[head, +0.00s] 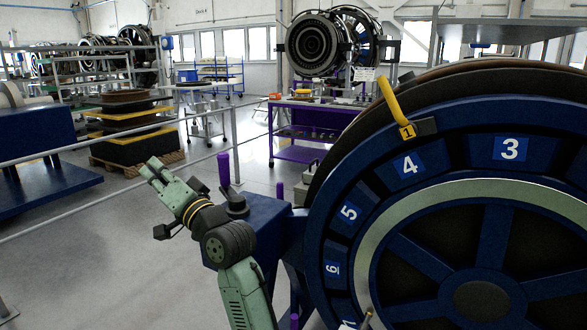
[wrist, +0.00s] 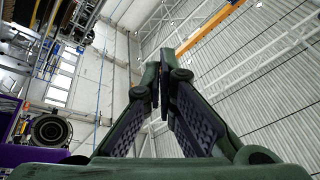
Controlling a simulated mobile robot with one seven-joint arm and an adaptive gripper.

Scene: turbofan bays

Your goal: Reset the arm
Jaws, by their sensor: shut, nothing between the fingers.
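My gripper (head: 152,168) is at the left end of my green arm in the head view, raised above the floor and pointing up and to the left. It is clear of the large blue wheel (head: 440,115) on the right. In the wrist view, the two fingers of my gripper (wrist: 157,85) meet near their tips, with nothing between them. Beyond them the wrist view shows the ceiling and wall.
A blue stand with purple posts (head: 223,168) is close behind my arm. The numbered blue wheel fills the right side, with a yellow handle (head: 391,100) at its rim. A grey railing (head: 110,147) crosses the left. Open floor (head: 100,250) lies at lower left.

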